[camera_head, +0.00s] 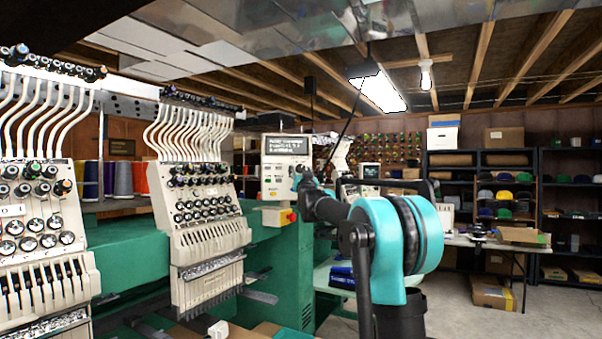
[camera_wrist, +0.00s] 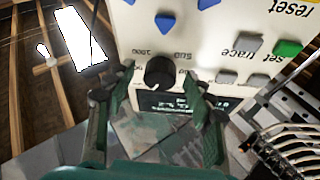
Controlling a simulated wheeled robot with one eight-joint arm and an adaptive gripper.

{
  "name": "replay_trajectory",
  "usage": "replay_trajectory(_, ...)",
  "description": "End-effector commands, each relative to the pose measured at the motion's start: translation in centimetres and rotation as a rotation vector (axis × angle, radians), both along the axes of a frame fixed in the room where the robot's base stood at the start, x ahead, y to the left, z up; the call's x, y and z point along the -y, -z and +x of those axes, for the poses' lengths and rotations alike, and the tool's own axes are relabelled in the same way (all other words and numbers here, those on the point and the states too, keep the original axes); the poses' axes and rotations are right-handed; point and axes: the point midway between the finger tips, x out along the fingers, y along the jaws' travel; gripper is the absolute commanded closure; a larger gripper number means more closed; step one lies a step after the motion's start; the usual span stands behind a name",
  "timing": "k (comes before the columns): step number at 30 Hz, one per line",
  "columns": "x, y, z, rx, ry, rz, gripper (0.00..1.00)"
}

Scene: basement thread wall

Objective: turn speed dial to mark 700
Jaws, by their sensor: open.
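The black speed dial (camera_wrist: 158,73) shows in the wrist view on a cream control panel (camera_wrist: 225,45), with the picture upside down. Small print beside it includes what looks like 1000; I cannot make out a 700 mark or the dial's pointer clearly. My gripper (camera_wrist: 158,88) is open, one finger to each side of the dial, with no clear contact. In the head view the control panel (camera_head: 285,158) stands on the green embroidery machine, and my arm reaches to its right side. The dial cannot be made out there.
The panel has blue arrow buttons (camera_wrist: 165,24), grey buttons and a green button (camera_wrist: 288,47) near the dial, plus a dark display (camera_wrist: 175,103). A red knob (camera_head: 292,216) sits below the panel. Needle heads (camera_head: 205,220) stand to the left.

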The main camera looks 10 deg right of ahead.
Motion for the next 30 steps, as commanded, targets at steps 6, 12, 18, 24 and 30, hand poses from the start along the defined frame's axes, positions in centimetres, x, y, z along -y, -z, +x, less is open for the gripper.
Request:
replay_trajectory(6,0.00,0.02,-0.01,0.000,0.000,0.000,0.54)
replay_trajectory(12,-0.01,0.01,-0.02,0.000,0.000,0.000,0.79)
replay_trajectory(18,0.00,0.02,-0.02,0.000,0.000,0.000,0.96)
replay_trajectory(24,0.06,0.02,-0.02,0.002,0.001,-0.026,0.96)
replay_trajectory(30,0.18,0.03,-0.01,0.008,0.001,-0.115,0.96)
